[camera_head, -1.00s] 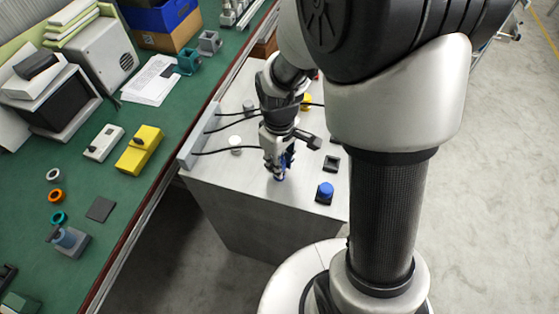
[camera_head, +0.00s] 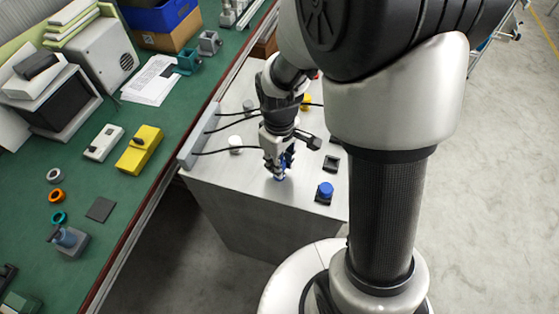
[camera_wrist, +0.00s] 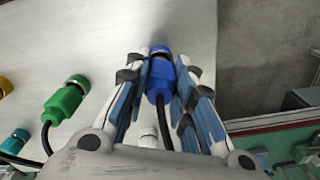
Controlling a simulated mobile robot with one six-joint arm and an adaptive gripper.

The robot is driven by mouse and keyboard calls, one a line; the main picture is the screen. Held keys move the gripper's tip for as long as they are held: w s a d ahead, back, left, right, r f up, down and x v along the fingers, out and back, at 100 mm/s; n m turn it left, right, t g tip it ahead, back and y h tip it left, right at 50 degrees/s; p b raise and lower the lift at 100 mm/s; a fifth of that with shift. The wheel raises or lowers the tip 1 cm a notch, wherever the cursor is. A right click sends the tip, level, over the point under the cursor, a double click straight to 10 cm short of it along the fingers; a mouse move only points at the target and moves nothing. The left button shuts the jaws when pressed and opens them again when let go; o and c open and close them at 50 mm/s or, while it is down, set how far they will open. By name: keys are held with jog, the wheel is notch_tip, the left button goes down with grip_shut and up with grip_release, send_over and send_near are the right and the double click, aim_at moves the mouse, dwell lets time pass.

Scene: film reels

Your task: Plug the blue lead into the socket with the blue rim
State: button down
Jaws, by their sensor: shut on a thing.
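The blue lead (camera_wrist: 160,80) stands between the fingers of my gripper (camera_wrist: 162,66) in the wrist view, with its black cable trailing down from it. My gripper is shut on its blue body. In the head view my gripper (camera_head: 279,168) is low over the grey box top, with a bit of the blue lead (camera_head: 281,178) under the fingers. A blue round piece on a black square base (camera_head: 325,191) is to the right of it and apart. I cannot tell whether this is the blue-rimmed socket. My fingers hide the lead's lower end in the head view.
A green lead (camera_wrist: 63,103) and a yellow one (camera_wrist: 5,86) are left of the blue lead in the wrist view. An empty black square socket (camera_head: 332,163) is on the grey box (camera_head: 215,190). A white knob (camera_head: 235,142) stands left of my gripper. The green workbench (camera_head: 100,200) runs along the left.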

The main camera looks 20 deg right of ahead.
jog(key=shift+f+b, duration=0.35)
jog(key=shift+f, duration=0.1)
jog(key=c, duration=1.7)
grip_release()
jog(key=shift+o, duration=0.2)
jog(key=shift+r, duration=0.1)
jog(key=shift+r+p, duration=4.6)
jog(key=shift+r, duration=0.85)
